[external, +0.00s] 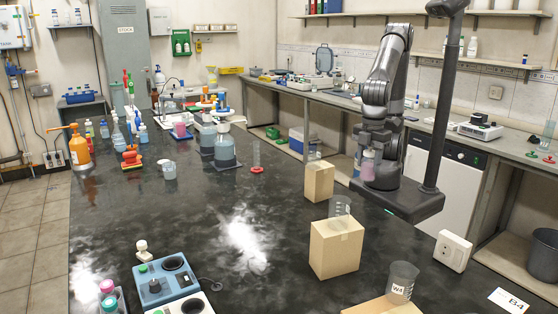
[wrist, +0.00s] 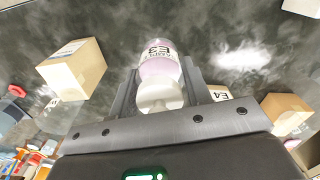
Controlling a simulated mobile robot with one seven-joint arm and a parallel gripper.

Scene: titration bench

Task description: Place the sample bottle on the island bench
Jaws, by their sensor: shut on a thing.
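The sample bottle (wrist: 158,62), with a white cap, a label reading E3 and pinkish contents, is between the two fingers of my gripper (wrist: 160,88) in the wrist view. My gripper is shut on it. In the external view the bottle (external: 368,166) hangs upright below my gripper (external: 370,150), near the right edge of the island bench. The island bench (external: 150,215) has a dark, glossy top. In the wrist view the dark bench top (wrist: 110,30) lies behind the bottle; the gap beneath the bottle cannot be judged.
Cardboard boxes (external: 337,248) and (external: 319,181) stand along the bench's right side, with beakers on or by them. A beaker marked W4 (external: 401,283) is at the front right. Bottles and glassware crowd the back. A blue device (external: 165,283) is at the front. The bench middle is clear.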

